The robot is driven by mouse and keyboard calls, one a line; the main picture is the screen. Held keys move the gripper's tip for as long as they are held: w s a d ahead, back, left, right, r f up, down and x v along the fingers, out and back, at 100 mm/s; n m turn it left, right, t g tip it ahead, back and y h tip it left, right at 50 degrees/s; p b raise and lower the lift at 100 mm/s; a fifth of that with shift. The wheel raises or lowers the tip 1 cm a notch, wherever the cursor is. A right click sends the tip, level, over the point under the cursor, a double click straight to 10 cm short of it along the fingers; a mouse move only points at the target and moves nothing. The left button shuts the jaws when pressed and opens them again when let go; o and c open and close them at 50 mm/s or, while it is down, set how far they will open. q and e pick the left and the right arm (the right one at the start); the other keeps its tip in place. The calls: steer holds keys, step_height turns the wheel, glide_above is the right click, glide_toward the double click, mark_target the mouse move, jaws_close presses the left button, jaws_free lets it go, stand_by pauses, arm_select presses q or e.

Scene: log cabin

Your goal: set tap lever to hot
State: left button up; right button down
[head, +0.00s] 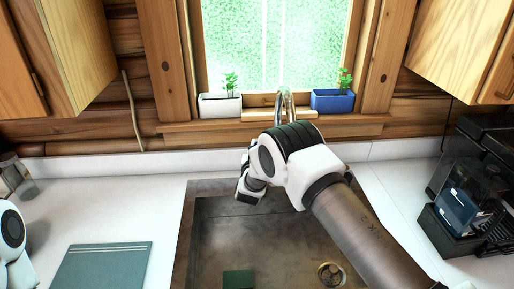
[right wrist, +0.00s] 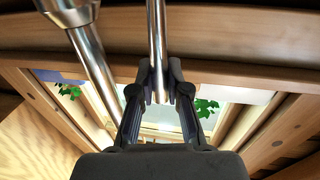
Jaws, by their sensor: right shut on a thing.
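The metal tap (head: 285,98) rises behind the sink in front of the window, its lower part hidden by my right arm in the head view. In the right wrist view, the thin metal tap lever (right wrist: 156,30) runs down between the fingers of my right gripper (right wrist: 159,82). The fingers are shut on the lever near its end. The thicker tap pipe (right wrist: 90,50) passes to the left of the gripper, apart from it. My right gripper's fingers are hidden in the head view. My left gripper is out of view; only part of that arm shows at the left edge.
The sink (head: 225,225) lies under my right arm, with a dark green item (head: 238,279) in it. A white planter (head: 220,106) and a blue planter (head: 332,101) flank the tap. A teal board (head: 100,266) lies left; a black coffee machine (head: 470,190) stands right.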

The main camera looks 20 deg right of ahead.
steer(key=s+a+f+m+t+h+b, duration=0.1)
steer(key=s+t+h+b, duration=0.3)
steer(key=b, duration=1.2)
steer(key=shift+s+a+f+m+t, duration=0.3)
steer(key=shift+s+f+m+t, duration=0.25)
steer(key=shift+s, duration=0.3)
steer(key=c, duration=1.1)
jaws_free()
steer(key=shift+w, duration=0.1)
steer(key=shift+c, duration=0.2)
steer(key=v, duration=1.2)
steer(key=shift+f, duration=0.25)
